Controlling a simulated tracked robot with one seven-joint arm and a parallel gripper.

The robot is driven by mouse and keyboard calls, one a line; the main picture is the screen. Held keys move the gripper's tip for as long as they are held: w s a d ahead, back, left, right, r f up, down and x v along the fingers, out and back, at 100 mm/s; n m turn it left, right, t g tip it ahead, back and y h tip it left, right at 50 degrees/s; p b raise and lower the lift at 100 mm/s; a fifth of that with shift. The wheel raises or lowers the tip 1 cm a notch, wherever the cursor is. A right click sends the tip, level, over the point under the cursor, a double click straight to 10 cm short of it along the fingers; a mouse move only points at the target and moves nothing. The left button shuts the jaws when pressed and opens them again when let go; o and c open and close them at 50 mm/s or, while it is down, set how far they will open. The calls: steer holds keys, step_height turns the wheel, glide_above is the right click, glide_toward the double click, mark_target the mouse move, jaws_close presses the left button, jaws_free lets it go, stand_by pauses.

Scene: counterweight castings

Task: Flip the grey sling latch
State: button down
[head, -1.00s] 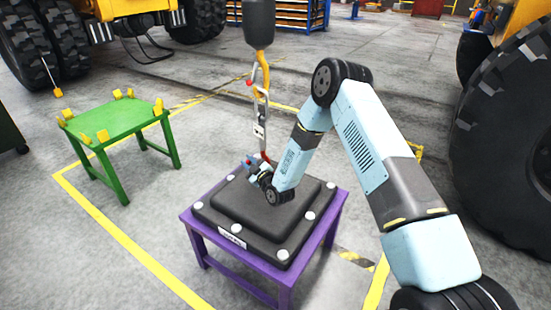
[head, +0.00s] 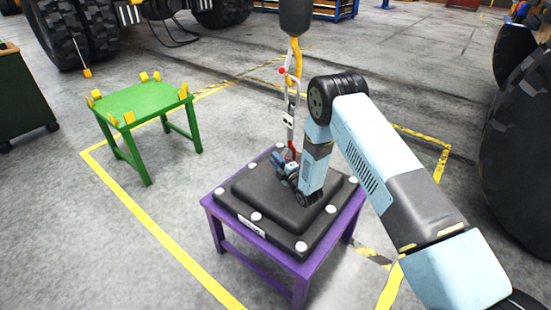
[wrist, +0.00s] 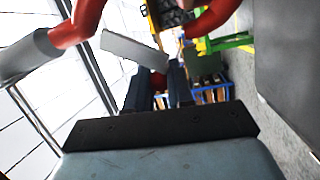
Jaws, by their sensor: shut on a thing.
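The sling (head: 290,110) hangs from the crane's yellow hook (head: 294,52) down to a red sling hook (head: 290,153) over the black casting (head: 277,209). My gripper (head: 284,163) is low beside the red hook, just above the casting's top. In the wrist view the red hook (wrist: 87,18) curves across the top left and right. The grey sling latch (wrist: 133,50) is a flat bar slanting down to my fingertips (wrist: 160,77). My gripper appears shut on the latch's lower end; the exact contact is partly hidden. In the head view the latch is too small to make out.
The casting rests on a purple stand (head: 255,263). An empty green stand (head: 145,100) with yellow corner blocks is at the left.

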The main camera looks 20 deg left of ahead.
steer(key=shift+w+d+f+n, duration=0.2)
steer(key=shift+w+f+n, duration=0.25)
steer(key=shift+n, duration=0.55)
steer(key=c, duration=1)
jaws_free()
steer(key=shift+c, duration=0.2)
steer(key=shift+d, duration=0.1)
steer(key=v, duration=1.3)
steer(key=shift+s+d+f, duration=0.15)
steer(key=shift+d, duration=0.15)
